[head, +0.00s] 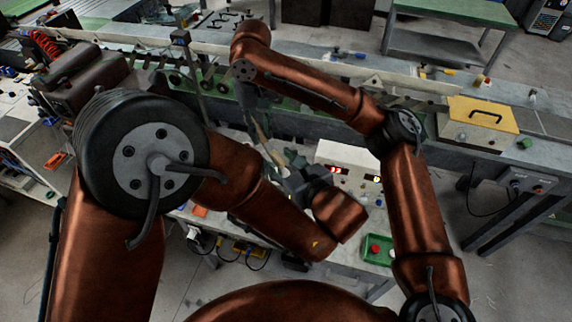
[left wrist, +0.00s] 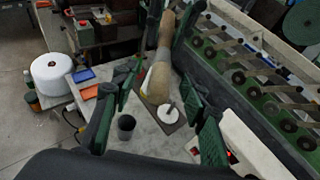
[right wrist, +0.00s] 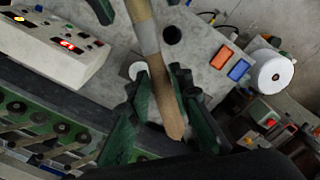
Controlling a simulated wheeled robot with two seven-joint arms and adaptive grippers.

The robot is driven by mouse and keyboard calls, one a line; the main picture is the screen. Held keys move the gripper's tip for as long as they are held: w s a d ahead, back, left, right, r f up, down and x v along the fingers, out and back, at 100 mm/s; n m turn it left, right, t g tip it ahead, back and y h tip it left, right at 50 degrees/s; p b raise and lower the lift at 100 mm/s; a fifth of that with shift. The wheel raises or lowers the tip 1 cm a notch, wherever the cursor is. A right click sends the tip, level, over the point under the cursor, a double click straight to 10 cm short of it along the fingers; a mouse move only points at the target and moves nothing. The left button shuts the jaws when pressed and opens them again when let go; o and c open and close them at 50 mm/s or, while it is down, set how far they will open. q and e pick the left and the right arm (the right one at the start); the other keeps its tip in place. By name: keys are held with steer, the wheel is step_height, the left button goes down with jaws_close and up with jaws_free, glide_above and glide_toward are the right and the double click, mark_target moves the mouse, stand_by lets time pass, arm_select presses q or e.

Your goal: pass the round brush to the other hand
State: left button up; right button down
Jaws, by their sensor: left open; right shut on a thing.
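The round brush (head: 262,138) is a slim, tan, wood-coloured piece with a pale band, held in the air above the bench between my two grippers. My right gripper (right wrist: 160,98) is shut on it near its pointed end. The brush (right wrist: 146,38) runs from there toward my left gripper. My left gripper (head: 279,164) is open below it in the head view. In the left wrist view, the rounded end of the brush (left wrist: 158,82) points between the left gripper's spread fingers. I see no left finger clearly pressing on it. Arms and fingers partly hide the brush in the head view.
A dark cup (left wrist: 126,126) and a white disc (left wrist: 171,113) are on the bench below. Orange (right wrist: 222,57) and blue (right wrist: 239,69) trays and a white spool (right wrist: 270,72) lie beyond. A control box (head: 345,179) with red displays and the green conveyor machine stand close by.

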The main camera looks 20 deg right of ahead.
arm_select(q)
steer(key=shift+w+a+f, duration=0.1)
steer(key=shift+w+f, duration=0.1)
steer(key=shift+w, duration=0.25)
jaws_close()
arm_select(e)
steer(key=c, duration=1.7)
jaws_free()
steer(key=shift+o, duration=0.2)
steer(key=shift+r, duration=0.1)
